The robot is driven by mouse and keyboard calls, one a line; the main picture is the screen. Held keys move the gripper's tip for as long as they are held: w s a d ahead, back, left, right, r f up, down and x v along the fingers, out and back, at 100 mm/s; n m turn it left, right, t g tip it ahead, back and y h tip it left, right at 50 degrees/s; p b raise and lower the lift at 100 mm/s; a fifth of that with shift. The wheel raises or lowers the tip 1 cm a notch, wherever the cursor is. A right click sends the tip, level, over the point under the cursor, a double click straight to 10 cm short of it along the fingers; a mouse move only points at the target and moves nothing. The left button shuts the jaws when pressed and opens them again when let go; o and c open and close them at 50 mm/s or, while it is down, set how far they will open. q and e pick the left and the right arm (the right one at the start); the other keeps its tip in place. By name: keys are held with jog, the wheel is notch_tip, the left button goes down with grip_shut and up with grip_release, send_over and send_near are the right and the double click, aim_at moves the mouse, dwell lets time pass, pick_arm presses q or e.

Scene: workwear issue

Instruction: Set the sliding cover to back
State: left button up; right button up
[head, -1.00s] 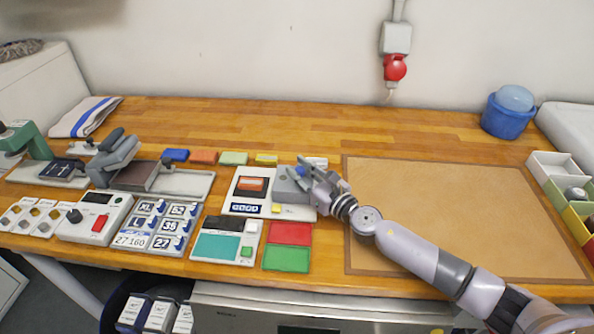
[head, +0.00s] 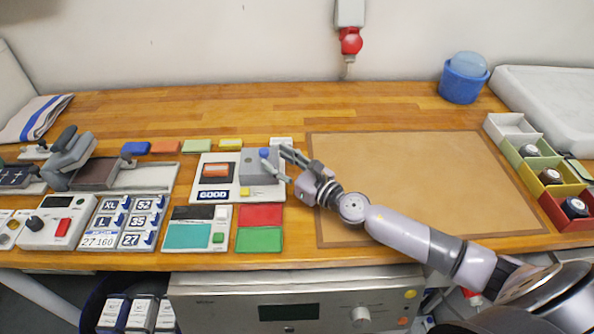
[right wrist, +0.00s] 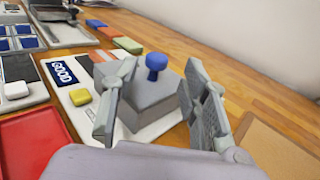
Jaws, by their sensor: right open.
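The sliding cover (head: 258,173) is a grey block with a blue knob (head: 264,153) on top. It sits on the right part of a white panel (head: 214,158) with an orange-red piece, a GOOD label and a yellow button. My right gripper (head: 274,157) is open at the cover's right side, its fingers pointing toward the knob. In the right wrist view the cover (right wrist: 150,100) and the blue knob (right wrist: 155,66) show between the two spread fingers (right wrist: 160,78). The knob is not gripped; I cannot tell whether a finger touches the cover. My left gripper is not in view.
Coloured blocks (head: 197,146) lie in a row behind the panel. Red (head: 261,215) and green (head: 259,239) pads lie in front. A large tan mat (head: 420,180) is clear to the right, with open bins (head: 565,209) beyond it.

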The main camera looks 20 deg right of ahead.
jog(key=v, duration=0.4)
jog(key=shift+s+d, duration=0.1)
jog(key=shift+s, duration=0.25)
jog(key=shift+s+d+r, duration=0.1)
jog(key=shift+s+d, duration=0.05)
jog(key=shift+s, duration=0.45)
jog(key=shift+s+d, duration=0.4)
jog(key=shift+s, duration=0.15)
